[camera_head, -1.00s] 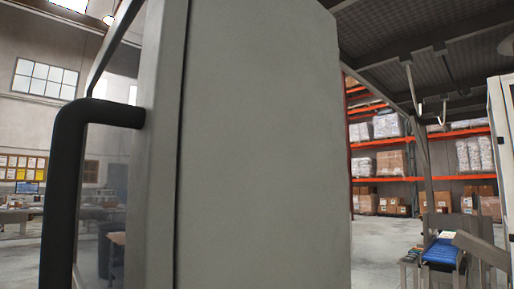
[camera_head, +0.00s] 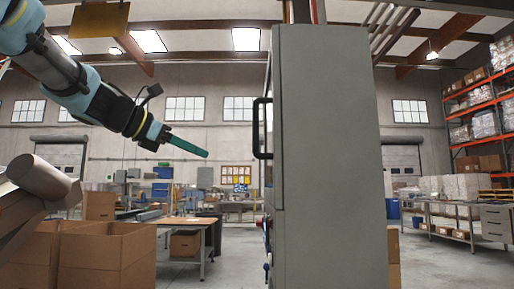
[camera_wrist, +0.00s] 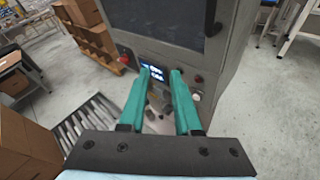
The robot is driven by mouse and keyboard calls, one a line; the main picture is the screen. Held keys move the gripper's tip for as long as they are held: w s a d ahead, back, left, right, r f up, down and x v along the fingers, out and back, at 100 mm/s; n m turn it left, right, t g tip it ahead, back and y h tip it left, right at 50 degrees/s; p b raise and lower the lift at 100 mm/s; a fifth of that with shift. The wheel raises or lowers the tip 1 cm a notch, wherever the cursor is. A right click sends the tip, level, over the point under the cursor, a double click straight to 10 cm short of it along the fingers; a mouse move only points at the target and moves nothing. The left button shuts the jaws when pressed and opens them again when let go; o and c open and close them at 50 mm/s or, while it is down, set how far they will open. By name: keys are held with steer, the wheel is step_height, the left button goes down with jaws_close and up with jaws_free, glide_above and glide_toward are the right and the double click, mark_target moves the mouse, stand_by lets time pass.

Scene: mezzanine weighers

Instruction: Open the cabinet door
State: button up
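The cabinet (camera_head: 328,150) is a tall grey box, seen from its side in the head view. Its door is on the left face and looks closed. A black bar handle (camera_head: 258,128) stands out from that face. In the wrist view the cabinet front shows a dark window panel (camera_wrist: 160,18), and the handle (camera_wrist: 211,18) is at the upper right. My gripper (camera_head: 206,153) is left of the handle and slightly lower in the picture, apart from it. In the wrist view its two teal fingers (camera_wrist: 160,71) are spread with nothing between them.
Below the window are a small lit screen (camera_wrist: 155,72) and a red button (camera_wrist: 124,59). Open cardboard boxes (camera_head: 108,255) and a roller conveyor (camera_wrist: 88,125) stand at the left. A worktable (camera_head: 190,222) is behind. Floor (camera_wrist: 262,110) right of the cabinet is clear.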

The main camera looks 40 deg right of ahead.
steer(key=s+d+r+g+h+b, duration=0.1)
steer(key=s+d+r+g+h, duration=0.15)
steer(key=s+r, duration=0.6)
steer(key=d+p, duration=0.1)
steer(key=d, duration=0.8)
steer(key=shift+w+d+r+n+h, duration=0.25)
steer(key=shift+d+r+n+h, duration=0.1)
steer(key=shift+d+r+n, duration=0.1)
steer(key=shift+g, duration=0.25)
jaws_close()
